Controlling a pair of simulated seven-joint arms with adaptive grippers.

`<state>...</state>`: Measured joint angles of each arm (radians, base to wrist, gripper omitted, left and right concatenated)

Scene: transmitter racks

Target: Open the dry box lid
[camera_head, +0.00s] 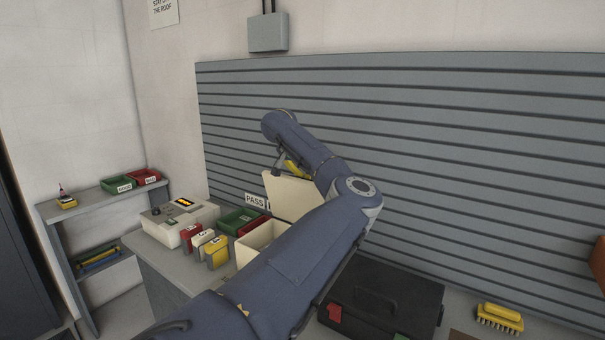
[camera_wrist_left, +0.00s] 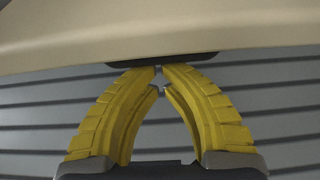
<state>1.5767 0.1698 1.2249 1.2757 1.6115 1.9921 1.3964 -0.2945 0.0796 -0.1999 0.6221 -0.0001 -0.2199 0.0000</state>
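The cream dry box (camera_head: 262,236) stands on the bench, partly hidden behind my left arm. Its cream lid (camera_head: 290,194) stands raised at the back, so the box is open. My left gripper (camera_head: 291,168), with yellow fingers, is at the lid's upper edge. In the left wrist view the fingertips of the left gripper (camera_wrist_left: 160,72) come together just below a dark strip (camera_wrist_left: 162,60) on the cream lid (camera_wrist_left: 160,30). I cannot tell whether they grip the strip. My right gripper is not in view.
Red, white and yellow packs (camera_head: 216,252) stand left of the box, near green and red bins (camera_head: 240,220) and a cream instrument (camera_head: 180,220). A black case (camera_head: 400,300) and a yellow brush (camera_head: 500,318) lie to the right. A slatted wall (camera_head: 450,150) closes the back.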

